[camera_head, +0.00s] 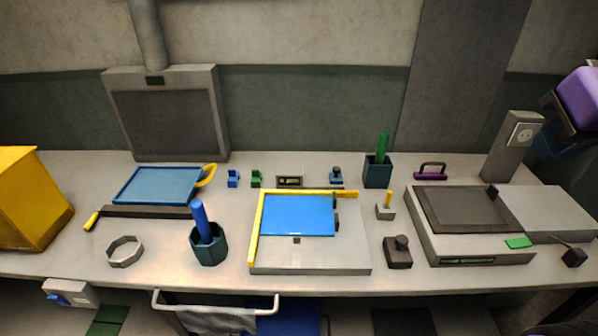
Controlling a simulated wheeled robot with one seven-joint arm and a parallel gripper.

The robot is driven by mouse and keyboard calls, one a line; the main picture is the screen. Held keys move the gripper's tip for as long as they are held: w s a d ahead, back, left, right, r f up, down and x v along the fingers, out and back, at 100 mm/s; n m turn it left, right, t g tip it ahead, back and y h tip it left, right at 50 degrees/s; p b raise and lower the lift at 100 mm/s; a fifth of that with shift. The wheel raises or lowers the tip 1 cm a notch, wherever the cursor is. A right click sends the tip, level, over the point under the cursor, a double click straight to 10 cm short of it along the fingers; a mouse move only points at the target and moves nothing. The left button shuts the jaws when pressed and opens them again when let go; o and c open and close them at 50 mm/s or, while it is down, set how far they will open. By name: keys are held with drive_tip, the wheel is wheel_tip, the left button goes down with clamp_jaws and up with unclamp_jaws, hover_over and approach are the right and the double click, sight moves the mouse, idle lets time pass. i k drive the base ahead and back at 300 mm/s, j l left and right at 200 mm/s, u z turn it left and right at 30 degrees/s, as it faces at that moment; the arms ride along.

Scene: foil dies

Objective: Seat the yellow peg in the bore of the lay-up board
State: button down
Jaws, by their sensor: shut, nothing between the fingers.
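The yellow peg (388,198) stands upright in a small grey block (385,213), just right of the lay-up board. The lay-up board (335,258) is a pale slab with yellow strips along its left and back edges. A blue sheet (298,215) lies on it against these strips. A small dark square mark (297,240) on the bare front part looks like the bore, but it is too small to be sure. My gripper's fingers do not show; only a purple and dark part of what seems to be my arm enters at the upper right edge.
A dark knobbed block (398,253) stands in front of the peg's block. A dark teal holder (377,172) with a green stick stands behind it. A grey machine (465,235) is on the right. A cup (209,245) with a blue stick stands left of the board.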

sight(346, 254)
drive_tip(key=i+j, duration=0.1)
drive_tip(key=j, duration=0.3)
drive_tip(key=i+j, duration=0.1)
drive_tip(key=j, duration=0.35)
drive_tip(key=i+j, duration=0.15)
drive_tip(key=j, duration=0.25)
drive_tip(key=l+z, duration=0.1)
drive_tip(key=l, duration=0.95)
drive_tip(key=i+l, duration=0.15)
drive_tip(key=l, duration=0.15)
